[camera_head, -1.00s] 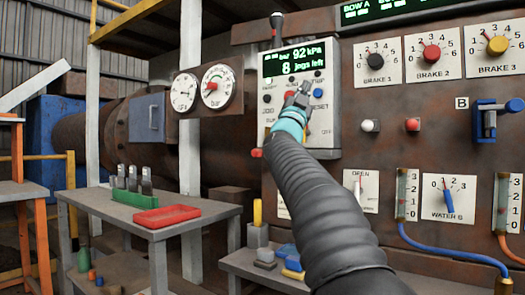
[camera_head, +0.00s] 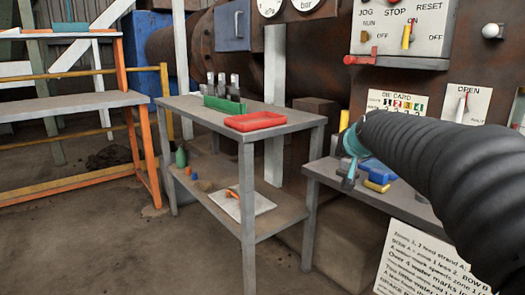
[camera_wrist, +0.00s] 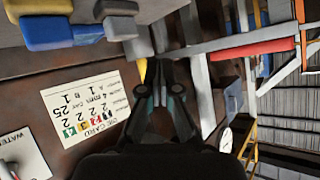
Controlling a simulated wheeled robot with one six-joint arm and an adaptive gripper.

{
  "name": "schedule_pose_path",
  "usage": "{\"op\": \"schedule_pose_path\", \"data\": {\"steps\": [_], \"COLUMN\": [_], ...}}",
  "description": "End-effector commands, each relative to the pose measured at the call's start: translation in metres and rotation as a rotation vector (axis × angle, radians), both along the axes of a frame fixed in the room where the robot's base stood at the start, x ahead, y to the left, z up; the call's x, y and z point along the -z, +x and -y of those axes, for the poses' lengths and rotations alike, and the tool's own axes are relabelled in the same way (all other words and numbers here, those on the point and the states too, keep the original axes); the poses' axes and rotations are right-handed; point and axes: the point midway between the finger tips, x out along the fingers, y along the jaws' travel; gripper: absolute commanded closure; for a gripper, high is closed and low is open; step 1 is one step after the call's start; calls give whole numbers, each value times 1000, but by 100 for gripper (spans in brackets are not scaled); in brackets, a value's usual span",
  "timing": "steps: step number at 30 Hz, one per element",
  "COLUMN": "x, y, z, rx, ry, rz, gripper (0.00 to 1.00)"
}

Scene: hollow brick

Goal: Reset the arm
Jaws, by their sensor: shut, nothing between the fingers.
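My arm (camera_head: 440,150) reaches in from the right in the head view, a black ribbed sleeve with a teal band near its end. My gripper (camera_head: 347,182) points down and hangs in front of the low bench at the right, near blue and yellow blocks. In the wrist view my gripper (camera_wrist: 164,72) is shut with nothing held. The picture there is turned, with the die card (camera_wrist: 84,105) to the left of the fingers. I cannot tell how far the fingertips are from the bench.
A grey table (camera_head: 196,112) holds a red tray (camera_head: 255,121) and a green rack (camera_head: 224,105). The low bench (camera_head: 325,172) carries blocks, including a blue one (camera_head: 376,170). The control panel (camera_head: 403,35) stands above. A white notice (camera_head: 432,262) hangs below. Open floor lies at left.

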Motion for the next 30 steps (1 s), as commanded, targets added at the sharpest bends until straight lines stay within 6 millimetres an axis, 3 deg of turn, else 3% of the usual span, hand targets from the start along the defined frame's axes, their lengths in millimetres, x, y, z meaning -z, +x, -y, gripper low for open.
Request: {"op": "schedule_pose_path", "data": {"steps": [3,9,15,18,23,30], "x": [48,119,176,194,199,182], "y": [-61,-170,-284,-324,-354,-360], "z": [-15,-31,-38,-40,-44,-48], "rx": [-38,-84,-120,-137,-153,-163], "ry": [-10,-42,-99,-129,-152,-162], "rz": [-175,-441,-638,-671,-631,-565], "gripper": [100,100,100,100,100,100]}}
